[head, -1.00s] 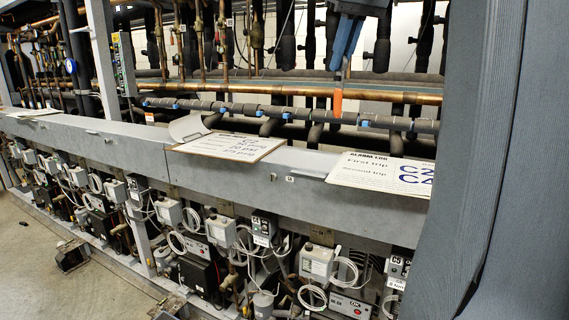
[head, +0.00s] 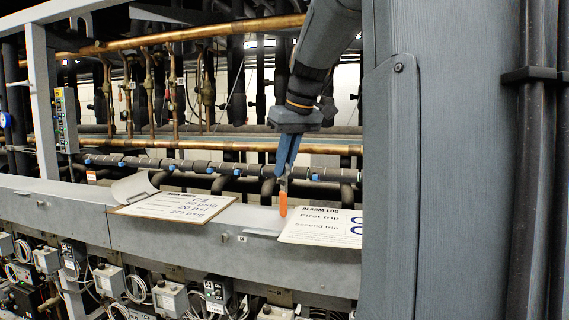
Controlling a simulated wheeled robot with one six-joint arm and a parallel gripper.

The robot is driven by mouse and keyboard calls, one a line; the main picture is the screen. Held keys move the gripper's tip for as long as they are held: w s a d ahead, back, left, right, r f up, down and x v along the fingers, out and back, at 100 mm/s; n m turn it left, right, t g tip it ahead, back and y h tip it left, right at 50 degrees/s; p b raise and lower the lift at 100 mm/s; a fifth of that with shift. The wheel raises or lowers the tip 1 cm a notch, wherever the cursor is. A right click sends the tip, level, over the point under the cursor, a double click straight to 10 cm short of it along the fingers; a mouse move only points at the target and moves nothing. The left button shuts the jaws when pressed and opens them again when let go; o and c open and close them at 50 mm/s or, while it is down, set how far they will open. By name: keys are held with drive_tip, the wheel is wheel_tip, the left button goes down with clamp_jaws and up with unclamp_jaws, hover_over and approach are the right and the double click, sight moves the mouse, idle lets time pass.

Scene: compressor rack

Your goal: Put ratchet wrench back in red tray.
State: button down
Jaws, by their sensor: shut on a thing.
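My gripper (head: 284,176) has blue fingers pointing down and is shut on a slim tool with an orange handle (head: 283,203), which I take to be the ratchet wrench. The wrench hangs upright with its handle downward, in front of or just over the grey beam, left of the alarm log sheet. I cannot tell whether its lower end touches the beam. The upper end of the wrench is hidden between the fingers. No red tray shows in the view.
The grey beam (head: 150,232) carries a clipboard with a sheet (head: 172,206) on the left and an alarm log sheet (head: 318,228) on the right. Copper and dark pipes (head: 215,146) run behind it. Gauges and control boxes (head: 172,298) line its front below.

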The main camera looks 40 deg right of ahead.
drive_tip(key=shift+f, duration=0.15)
drive_tip(key=c, duration=2.2)
unclamp_jaws()
drive_tip(key=o, duration=0.4)
drive_tip(key=shift+c, duration=0.2)
